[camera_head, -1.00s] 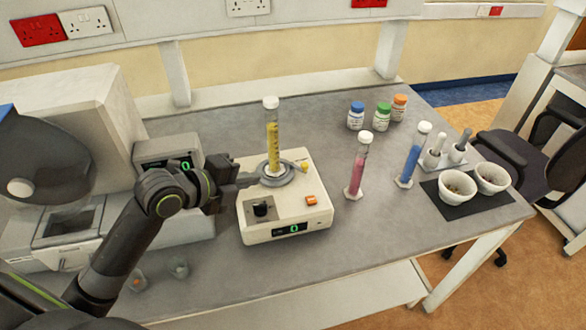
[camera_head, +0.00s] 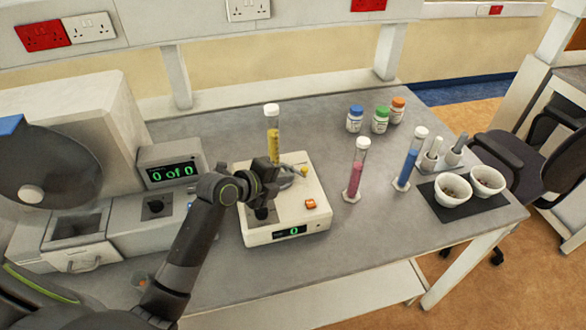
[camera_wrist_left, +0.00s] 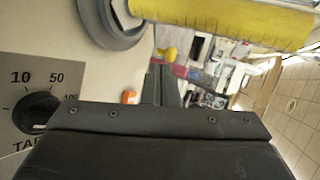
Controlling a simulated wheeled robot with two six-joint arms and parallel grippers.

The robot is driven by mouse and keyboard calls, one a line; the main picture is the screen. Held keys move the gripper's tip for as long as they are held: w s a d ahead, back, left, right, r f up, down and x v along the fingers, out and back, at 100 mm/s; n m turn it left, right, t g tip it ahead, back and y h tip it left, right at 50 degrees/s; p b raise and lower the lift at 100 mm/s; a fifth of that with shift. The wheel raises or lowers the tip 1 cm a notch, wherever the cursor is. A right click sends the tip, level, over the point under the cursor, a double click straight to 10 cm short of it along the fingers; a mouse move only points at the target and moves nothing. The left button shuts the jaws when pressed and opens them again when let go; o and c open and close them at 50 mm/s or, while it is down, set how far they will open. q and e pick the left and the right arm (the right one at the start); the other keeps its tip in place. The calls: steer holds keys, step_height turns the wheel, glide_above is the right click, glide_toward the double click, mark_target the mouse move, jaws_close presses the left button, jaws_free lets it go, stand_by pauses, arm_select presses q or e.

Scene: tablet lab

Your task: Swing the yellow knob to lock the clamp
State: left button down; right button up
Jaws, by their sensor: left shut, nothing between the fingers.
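The yellow knob (camera_head: 304,170) sits at the right end of the grey clamp (camera_head: 290,170) on top of the cream machine (camera_head: 314,216). The clamp is at the base of an upright white-capped cylinder of yellow material (camera_head: 272,140). My left gripper (camera_head: 286,181) is shut and empty, in front of the cylinder and left of the knob; it hides part of the clamp. In the left wrist view the shut fingers (camera_wrist_left: 155,84) point towards the knob (camera_wrist_left: 168,53), and I cannot tell whether they touch it. My right gripper is not in view.
An orange button (camera_head: 310,204) and a black dial (camera_head: 262,214) are on the machine. A pink tube (camera_head: 355,172) and a blue tube (camera_head: 408,164) stand to the right. Mortars (camera_head: 453,189) sit on a dark mat. A device with a green display (camera_head: 172,172) is at left.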

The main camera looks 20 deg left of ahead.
mark_target(301, 171)
arm_select(q)
steer(key=shift+w+d+f+p, duration=0.15)
steer(key=shift+w+d+p, duration=0.2)
steer(key=shift+w, duration=0.4)
steer(key=shift+w+d+f+p, duration=0.1)
steer(key=shift+w+d+p, duration=0.25)
steer(key=shift+w, duration=0.35)
steer(key=shift+w+f, duration=0.1)
